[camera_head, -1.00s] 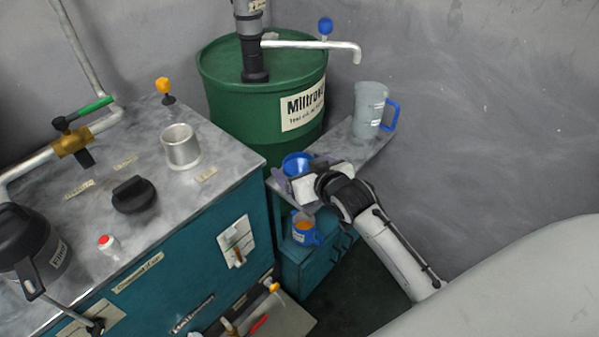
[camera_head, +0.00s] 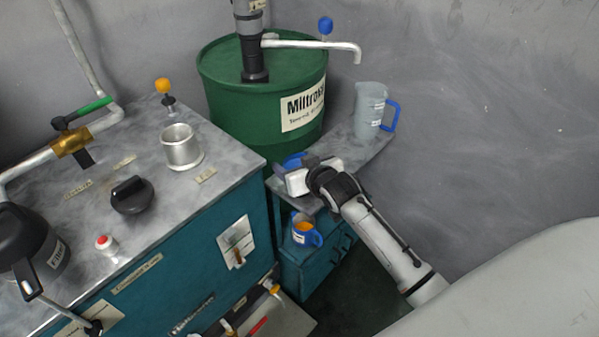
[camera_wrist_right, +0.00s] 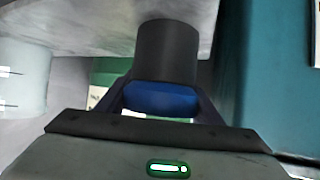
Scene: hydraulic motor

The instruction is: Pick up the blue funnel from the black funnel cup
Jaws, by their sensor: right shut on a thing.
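The blue funnel (camera_head: 293,159) is at the small grey shelf beside the green drum, mostly hidden behind my right gripper (camera_head: 290,172) in the head view. In the right wrist view the funnel (camera_wrist_right: 160,98) sits between the two fingers of my right gripper (camera_wrist_right: 159,106), which is shut on it. The black funnel cup (camera_wrist_right: 166,52) shows there as a dark cylinder directly against the funnel, at the grey shelf surface. I cannot tell whether the funnel is still seated in it. The cup is hidden in the head view. My left gripper is not in view.
A clear jug with a blue handle (camera_head: 369,108) stands at the shelf's back right. A blue mug with orange contents (camera_head: 304,230) is below the shelf. The green drum (camera_head: 222,85) stands behind, and the teal cabinet (camera_head: 170,290) stands to the left.

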